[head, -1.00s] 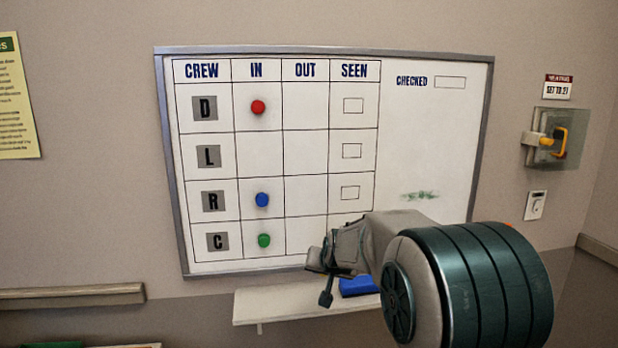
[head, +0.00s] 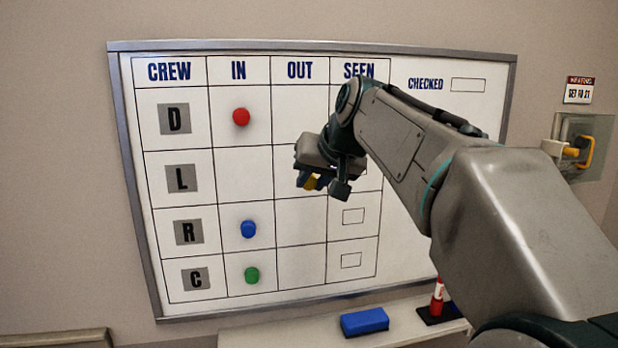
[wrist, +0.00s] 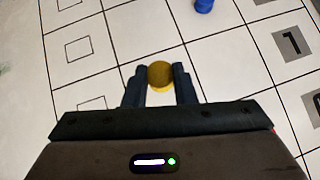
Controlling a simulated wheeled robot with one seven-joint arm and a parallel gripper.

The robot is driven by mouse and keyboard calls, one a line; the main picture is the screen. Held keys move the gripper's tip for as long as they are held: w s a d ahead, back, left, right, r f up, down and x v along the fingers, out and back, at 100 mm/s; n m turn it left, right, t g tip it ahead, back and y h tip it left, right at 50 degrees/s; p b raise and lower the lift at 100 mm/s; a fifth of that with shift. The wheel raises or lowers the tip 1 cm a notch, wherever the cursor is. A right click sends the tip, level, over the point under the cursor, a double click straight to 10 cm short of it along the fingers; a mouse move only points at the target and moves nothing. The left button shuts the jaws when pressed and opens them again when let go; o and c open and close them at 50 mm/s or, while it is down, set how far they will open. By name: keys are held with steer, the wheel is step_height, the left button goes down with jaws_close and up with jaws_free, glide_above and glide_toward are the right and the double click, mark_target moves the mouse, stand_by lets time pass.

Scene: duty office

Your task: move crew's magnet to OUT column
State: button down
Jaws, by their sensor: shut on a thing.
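The whiteboard (head: 420,200) has rows D, L, R and C and columns CREW, IN, OUT and SEEN. My gripper (head: 310,183) is shut on a yellow magnet (head: 311,183) in front of the OUT column, at the height of row L. The wrist view shows the yellow magnet (wrist: 160,74) between my two fingers; I cannot tell whether it touches the board. A red magnet (head: 241,117), a blue magnet (head: 248,229) and a green magnet (head: 252,275) sit in the IN column at rows D, R and C. The IN cell of row L is bare.
A ledge (head: 285,335) below the board holds a blue eraser (head: 364,322) and a red marker (head: 437,297). A wall box with a yellow handle (head: 580,152) is at the right. My arm hides part of the SEEN column and the board's right side.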

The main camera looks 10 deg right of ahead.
steer(key=shift+w+p, duration=1.1)
steer(key=shift+w, duration=1.8)
steer(key=shift+w, duration=0.15)
steer(key=c, duration=1.1)
jaws_free()
steer(key=v, duration=1.4)
steer(key=s+f+g, duration=0.2)
steer(key=s+f, duration=0.5)
steer(key=f, duration=0.5)
steer(key=s+a+f+g+h, duration=0.1)
steer(key=s+f+g, duration=0.1)
steer(key=s+f, duration=0.5)
steer(key=s+a+f+n+g+h, duration=0.1)
steer(key=s+f, duration=0.5)
steer(key=f, duration=1.2)
steer(key=shift+s+a+g+b, duration=0.25)
steer(key=shift+s+g+b, duration=0.15)
steer(key=shift+g, duration=0.1)
